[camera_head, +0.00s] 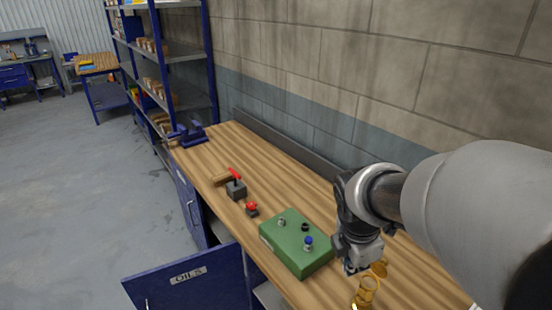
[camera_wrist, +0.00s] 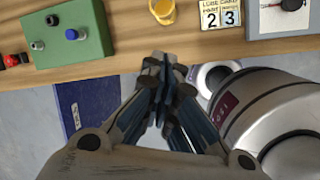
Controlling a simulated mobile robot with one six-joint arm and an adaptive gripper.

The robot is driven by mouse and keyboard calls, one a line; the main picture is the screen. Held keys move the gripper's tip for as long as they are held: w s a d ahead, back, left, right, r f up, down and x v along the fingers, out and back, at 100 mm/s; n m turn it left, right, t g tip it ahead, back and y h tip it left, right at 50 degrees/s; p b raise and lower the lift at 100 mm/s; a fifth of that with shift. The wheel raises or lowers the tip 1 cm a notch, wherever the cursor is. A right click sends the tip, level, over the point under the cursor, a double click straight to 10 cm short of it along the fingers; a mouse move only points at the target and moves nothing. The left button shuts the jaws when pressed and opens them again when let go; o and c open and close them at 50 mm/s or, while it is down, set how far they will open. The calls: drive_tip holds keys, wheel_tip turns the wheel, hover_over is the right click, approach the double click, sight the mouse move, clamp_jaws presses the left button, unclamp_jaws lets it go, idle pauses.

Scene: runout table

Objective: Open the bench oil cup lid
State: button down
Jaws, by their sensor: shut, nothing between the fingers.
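The brass-yellow oil cup (camera_head: 366,287) stands on the wooden bench near the bottom of the head view, partly cut off by the frame edge. Its round lid (camera_head: 379,268) appears raised and tilted at the cup's wall side, so the mouth looks uncovered. The cup also shows at the top edge of the wrist view (camera_wrist: 162,12), cut off there. My gripper (camera_head: 354,266) is just above and beside the cup in the head view. In the wrist view its fingers (camera_wrist: 164,68) are together, apart from the cup, with nothing between them.
A green box (camera_head: 296,243) with knobs sits left of the cup. A lube card (camera_wrist: 221,14) lies right of it in the wrist view. A blue door marked OILS (camera_head: 188,278) hangs open in front of the bench.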

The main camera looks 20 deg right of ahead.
drive_tip(key=w+d+f+n, duration=0.1)
drive_tip(key=d+f+n, duration=0.1)
drive_tip(key=d+n, duration=0.1)
drive_tip(key=n+b, duration=0.1)
drive_tip(key=b, duration=0.3)
hover_over(368, 285)
drive_tip(key=shift+g, duration=0.3)
drive_tip(key=f, duration=0.6)
drive_tip(key=a+f, duration=0.1)
drive_tip(key=f, duration=0.3)
drive_tip(key=shift+s, duration=0.15)
drive_tip(key=shift+w+d+r, duration=0.15)
drive_tip(key=shift+w+d, duration=0.05)
drive_tip(key=shift+d, duration=0.25)
drive_tip(key=shift+p, duration=0.45)
